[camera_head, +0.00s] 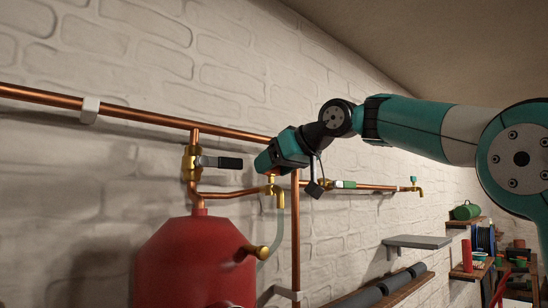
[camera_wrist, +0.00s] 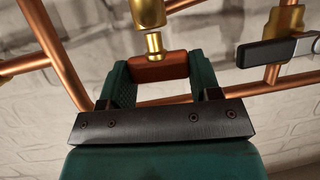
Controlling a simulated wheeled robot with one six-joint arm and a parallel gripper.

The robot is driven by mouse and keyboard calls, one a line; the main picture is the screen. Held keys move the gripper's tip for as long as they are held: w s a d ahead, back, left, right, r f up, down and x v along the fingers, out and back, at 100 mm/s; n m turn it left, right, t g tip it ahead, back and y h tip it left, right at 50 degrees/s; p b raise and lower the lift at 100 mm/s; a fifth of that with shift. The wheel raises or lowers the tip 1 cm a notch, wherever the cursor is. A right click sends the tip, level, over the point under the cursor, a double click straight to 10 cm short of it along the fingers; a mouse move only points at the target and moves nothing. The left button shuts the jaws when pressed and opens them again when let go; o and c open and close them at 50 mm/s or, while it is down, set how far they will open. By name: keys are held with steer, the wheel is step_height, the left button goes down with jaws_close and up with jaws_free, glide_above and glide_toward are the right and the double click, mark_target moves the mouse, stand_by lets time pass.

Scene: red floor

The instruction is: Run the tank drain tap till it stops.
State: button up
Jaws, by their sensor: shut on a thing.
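A brass tap (camera_head: 274,189) sits on a copper branch pipe above and to the right of the red tank (camera_head: 190,262). In the wrist view, my gripper's green fingers (camera_wrist: 157,72) are shut on the tap's red-brown handle (camera_wrist: 158,67). The handle lies crosswise between them, on a brass stem (camera_wrist: 154,42).
A brass valve (camera_head: 190,161) with a black lever (camera_head: 222,162) stands left of my gripper. A green-handled valve (camera_head: 344,184) and another tap (camera_head: 415,188) lie to the right. A vertical copper pipe (camera_head: 295,235) passes close by. A grey shelf (camera_head: 418,241) is farther right.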

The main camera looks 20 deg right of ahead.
steer(key=n+g+y+p, duration=0.1)
steer(key=p, duration=0.2)
steer(key=n+g+y+p, duration=0.1)
steer(key=n+y+p, duration=0.1)
steer(key=p, duration=0.1)
steer(key=shift+w+d+r+n+g, duration=0.2)
steer(key=shift+r+n+g, duration=0.1)
steer(key=shift+r+g, duration=0.1)
steer(key=n+g+y+p, duration=0.1)
steer(key=p, duration=0.2)
steer(key=shift+f+n, duration=0.15)
steer(key=shift+n, duration=0.15)
steer(key=shift+f+n+g+y+p, duration=0.1)
steer(key=shift+n+g+y+p, duration=0.2)
steer(key=shift+g+y+p, duration=0.15)
steer(key=shift+f, duration=0.1)
steer(key=o, duration=0.9)
